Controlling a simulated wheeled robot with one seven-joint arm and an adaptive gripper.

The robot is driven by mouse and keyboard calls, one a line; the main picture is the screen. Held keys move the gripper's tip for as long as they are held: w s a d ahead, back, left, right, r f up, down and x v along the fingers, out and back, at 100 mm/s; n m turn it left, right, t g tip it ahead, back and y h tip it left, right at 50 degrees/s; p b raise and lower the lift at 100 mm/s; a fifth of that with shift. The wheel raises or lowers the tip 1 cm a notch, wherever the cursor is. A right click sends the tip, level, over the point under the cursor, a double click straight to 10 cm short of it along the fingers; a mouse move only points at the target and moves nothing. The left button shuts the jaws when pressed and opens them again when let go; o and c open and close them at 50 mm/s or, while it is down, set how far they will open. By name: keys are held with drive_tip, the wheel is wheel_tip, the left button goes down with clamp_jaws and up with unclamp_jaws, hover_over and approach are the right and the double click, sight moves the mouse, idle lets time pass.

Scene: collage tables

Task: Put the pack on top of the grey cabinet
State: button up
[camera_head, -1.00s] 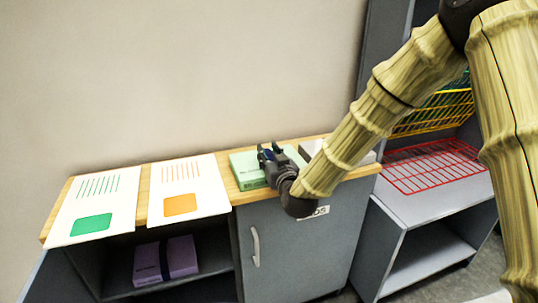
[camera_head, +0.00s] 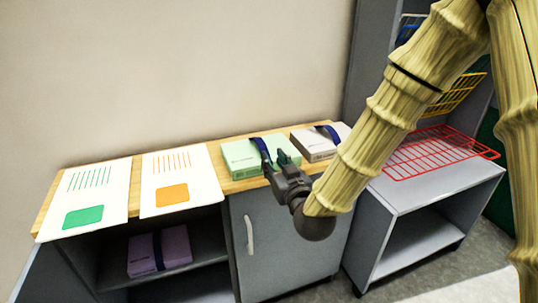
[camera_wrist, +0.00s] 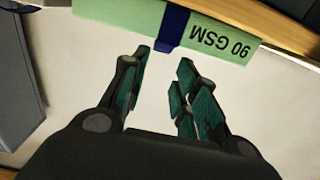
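A green pack (camera_head: 240,152) with a dark blue strap lies on the wooden top of a grey cabinet (camera_head: 285,235) with a door. My gripper (camera_head: 274,163) is at the front edge of this pack. In the wrist view the gripper (camera_wrist: 165,62) is open, with nothing between its fingers. The green pack (camera_wrist: 108,12), its strap and upside-down "90 GSM" print lie just beyond the fingertips. A grey-white pack (camera_head: 306,143) with a blue strap lies to the right on the same top. A purple pack (camera_head: 178,247) with a dark strap lies on the open shelf below left.
Two white sheets, one with a green patch (camera_head: 83,217) and one with an orange patch (camera_head: 172,195), cover the left of the wooden top. A lower grey unit (camera_head: 415,190) with a red wire basket (camera_head: 435,150) stands to the right. The wall is behind.

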drive_tip(key=shift+s+d, duration=0.15)
drive_tip(key=shift+s, duration=0.3)
drive_tip(key=s+d+f+m+g+h, duration=0.1)
drive_tip(key=s+d+f+g, duration=0.3)
drive_tip(key=f, duration=0.7)
drive_tip(key=s+d+f+g+h, duration=0.1)
drive_tip(key=s+f+g, duration=0.1)
drive_tip(key=s+f, duration=0.65)
drive_tip(key=s+d+f+m+g+h, duration=0.1)
drive_tip(key=s+d+f+g, duration=0.15)
drive_tip(key=f, duration=1.05)
drive_tip(key=s+d+f+g+h, duration=0.1)
drive_tip(key=s+d+f+g, duration=0.2)
drive_tip(key=s+f, duration=0.2)
drive_tip(key=s+d+f+m+g, duration=0.1)
drive_tip(key=s+f, duration=0.4)
drive_tip(key=s, duration=0.7)
drive_tip(key=s+d+f+m+g+h, duration=0.1)
drive_tip(key=s+d+f+g, duration=0.3)
drive_tip(key=s+d, duration=0.2)
drive_tip(key=s, duration=0.2)
drive_tip(key=shift+s+f+g+h, duration=0.3)
drive_tip(key=shift+s+f+g, duration=0.05)
drive_tip(key=shift+f, duration=0.05)
